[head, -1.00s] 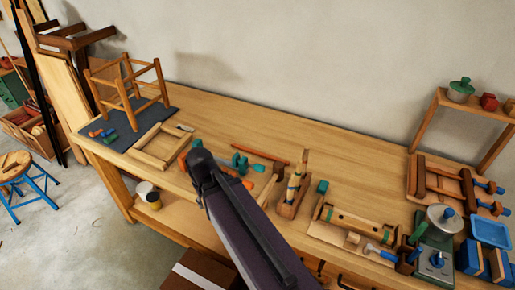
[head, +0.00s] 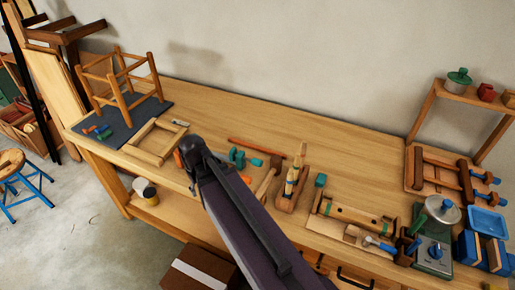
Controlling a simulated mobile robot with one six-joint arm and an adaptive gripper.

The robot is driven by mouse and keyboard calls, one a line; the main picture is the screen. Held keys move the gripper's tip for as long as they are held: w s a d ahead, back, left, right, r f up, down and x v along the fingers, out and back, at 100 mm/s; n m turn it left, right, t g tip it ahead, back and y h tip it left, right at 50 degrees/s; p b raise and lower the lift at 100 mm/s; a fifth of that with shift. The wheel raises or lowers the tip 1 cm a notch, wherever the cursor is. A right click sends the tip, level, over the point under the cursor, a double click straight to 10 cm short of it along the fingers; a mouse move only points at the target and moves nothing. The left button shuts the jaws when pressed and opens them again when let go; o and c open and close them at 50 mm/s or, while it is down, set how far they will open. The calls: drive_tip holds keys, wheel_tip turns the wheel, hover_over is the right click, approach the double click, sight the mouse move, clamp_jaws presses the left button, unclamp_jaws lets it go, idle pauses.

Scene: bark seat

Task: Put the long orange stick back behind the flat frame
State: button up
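The long orange stick (head: 257,146) lies on the workbench right of my arm, toward the back. The flat wooden frame (head: 155,142) lies on the bench left of my arm, in front of a small wooden stool frame (head: 119,80). The bare strip of bench behind the flat frame, on its right side, is visible. My arm reaches up from the bottom of the picture, and its dark end overlaps the bench between frame and stick. My gripper is hidden behind the arm, so I cannot see its fingers or anything in them.
A dark mat (head: 112,123) with small coloured pieces lies under the stool frame. Green dumbbell-like pieces (head: 238,158), a mallet (head: 268,182) and a wooden plane (head: 292,190) stand near the arm's right. Clamps and a pot rack (head: 470,90) fill the right end. The back middle is clear.

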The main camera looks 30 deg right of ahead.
drive_tip(key=w+d+n, duration=0.2)
drive_tip(key=w+d, duration=0.3)
drive_tip(key=d, duration=0.6)
drive_tip(key=w+d+r+n+p, duration=0.1)
drive_tip(key=w+d, duration=0.5)
drive_tip(key=d, duration=0.6)
drive_tip(key=w+d+n+t, duration=0.1)
drive_tip(key=w+d, duration=0.4)
drive_tip(key=d, duration=0.7)
drive_tip(key=shift+w+r+n+y, duration=0.2)
drive_tip(key=shift+w+n+y, duration=0.2)
drive_tip(key=shift+n, duration=0.5)
drive_tip(key=shift+f, duration=0.15)
drive_tip(key=b, duration=0.8)
hover_over(256, 146)
drive_tip(key=f, duration=0.8)
drive_tip(key=shift+s+d+f, duration=0.15)
drive_tip(key=shift+s+d, duration=0.15)
drive_tip(key=shift+s, duration=0.05)
drive_tip(key=shift+f, duration=0.1)
drive_tip(key=shift+w+a+f+b, duration=0.1)
drive_tip(key=shift+w+f+b, duration=0.05)
drive_tip(key=shift+f+b, duration=1.2)
drive_tip(key=shift+w+a+f+b, duration=0.1)
drive_tip(key=shift+f+b, duration=1.05)
drive_tip(key=shift+b, duration=0.25)
clamp_jaws()
